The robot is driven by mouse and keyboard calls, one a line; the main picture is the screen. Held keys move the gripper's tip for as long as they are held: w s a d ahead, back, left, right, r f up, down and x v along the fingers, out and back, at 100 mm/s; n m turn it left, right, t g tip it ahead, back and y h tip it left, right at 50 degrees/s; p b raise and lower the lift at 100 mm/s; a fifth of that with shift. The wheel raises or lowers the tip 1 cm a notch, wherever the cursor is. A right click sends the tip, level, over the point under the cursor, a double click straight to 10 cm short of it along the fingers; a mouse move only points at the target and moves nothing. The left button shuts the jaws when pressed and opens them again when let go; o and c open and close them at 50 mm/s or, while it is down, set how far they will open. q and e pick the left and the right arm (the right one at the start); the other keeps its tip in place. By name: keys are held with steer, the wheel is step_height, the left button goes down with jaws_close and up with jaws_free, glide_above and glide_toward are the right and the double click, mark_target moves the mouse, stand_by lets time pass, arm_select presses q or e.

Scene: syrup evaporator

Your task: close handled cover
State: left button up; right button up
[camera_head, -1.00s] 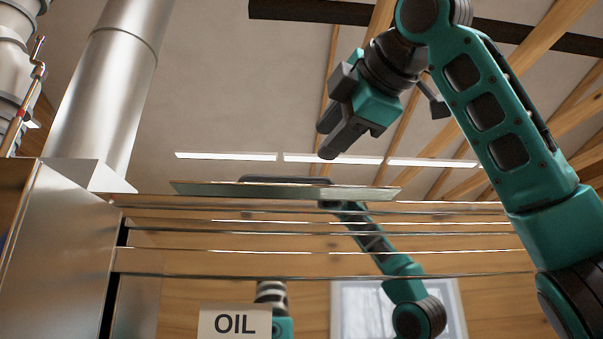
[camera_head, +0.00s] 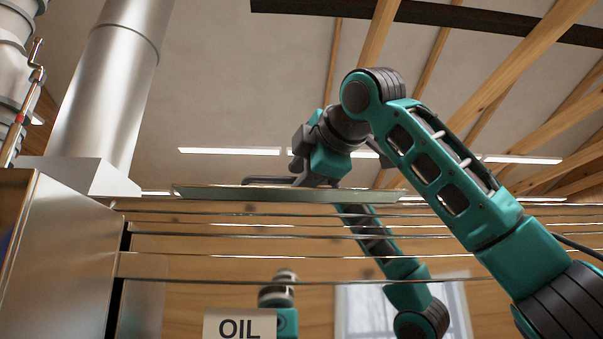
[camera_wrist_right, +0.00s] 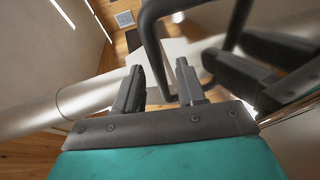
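The handled cover (camera_head: 285,194) is a flat, shiny metal lid, seen nearly edge-on on top of the evaporator in the head view. Its dark bar handle (camera_head: 262,181) shows above it, left of my right gripper (camera_head: 298,172). My right gripper has its fingers down at the handle, just above the lid. In the right wrist view my right gripper (camera_wrist_right: 159,92) has its two fingers apart, with the black handle (camera_wrist_right: 152,40) reaching between or just beyond their tips. Contact cannot be told. My left gripper is not in view.
The steel evaporator front (camera_head: 400,240) is polished and mirrors a teal arm. A large flue pipe (camera_head: 110,90) rises at left beside a steel housing (camera_head: 60,250). An OIL label (camera_head: 240,326) is at the bottom.

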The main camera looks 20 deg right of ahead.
jaws_close()
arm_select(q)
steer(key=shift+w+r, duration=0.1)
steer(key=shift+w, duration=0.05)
arm_select(e)
steer(key=shift+w+a, duration=0.1)
stand_by(0.3)
